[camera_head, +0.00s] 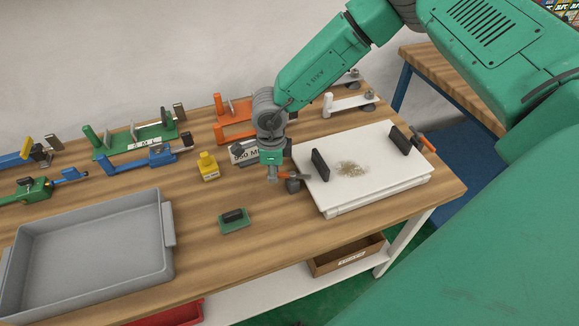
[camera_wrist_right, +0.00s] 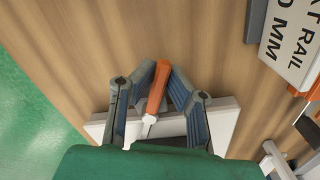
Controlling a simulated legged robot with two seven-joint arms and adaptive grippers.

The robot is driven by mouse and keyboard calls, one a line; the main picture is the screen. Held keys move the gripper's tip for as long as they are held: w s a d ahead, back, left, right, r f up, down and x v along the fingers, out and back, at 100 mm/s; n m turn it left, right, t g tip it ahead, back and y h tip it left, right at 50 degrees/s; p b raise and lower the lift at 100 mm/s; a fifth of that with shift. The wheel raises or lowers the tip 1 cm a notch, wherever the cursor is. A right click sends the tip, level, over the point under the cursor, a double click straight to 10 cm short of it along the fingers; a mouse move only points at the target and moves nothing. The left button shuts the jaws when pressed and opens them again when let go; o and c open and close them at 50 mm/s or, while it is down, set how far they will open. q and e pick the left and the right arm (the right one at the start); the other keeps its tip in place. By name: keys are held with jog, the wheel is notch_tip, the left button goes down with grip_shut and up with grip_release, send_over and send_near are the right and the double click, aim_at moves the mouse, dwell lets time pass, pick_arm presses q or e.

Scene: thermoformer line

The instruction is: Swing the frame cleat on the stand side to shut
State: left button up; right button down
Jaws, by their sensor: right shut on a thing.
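A white flat frame (camera_head: 345,195) with two black handles lies at the table's right end, a brownish patch on its top. A cleat with an orange handle (camera_head: 292,176) and a dark pivot is at its left edge. My right gripper (camera_head: 274,178) is at this cleat. In the right wrist view my right gripper (camera_wrist_right: 160,78) is shut on the orange handle (camera_wrist_right: 157,90), with the white frame's edge (camera_wrist_right: 222,122) below. A second orange-handled cleat (camera_head: 424,142) is at the frame's right edge. My left gripper is out of view.
A grey tray (camera_head: 172,240) stands at the front left. A label plate (camera_wrist_right: 295,45) and orange rails (camera_head: 235,133) are behind. Wood between tray and frame is mostly clear.

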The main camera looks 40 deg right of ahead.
jog(key=shift+s+a+n, duration=0.1)
jog(key=shift+a+n, duration=0.05)
jog(key=shift+n, duration=0.35)
jog(key=shift+s+a+r+n+p, duration=0.15)
jog(key=shift+s+n+p, duration=0.15)
jog(key=shift+n+p, duration=0.25)
jog(key=shift+s+a+n+p, duration=0.1)
jog(key=shift+s+n+p, duration=0.3)
jog(key=shift+n, duration=0.55)
jog(key=shift+w, duration=0.1)
jog(key=c, duration=1.5)
grip_release()
jog(key=shift+c, duration=0.2)
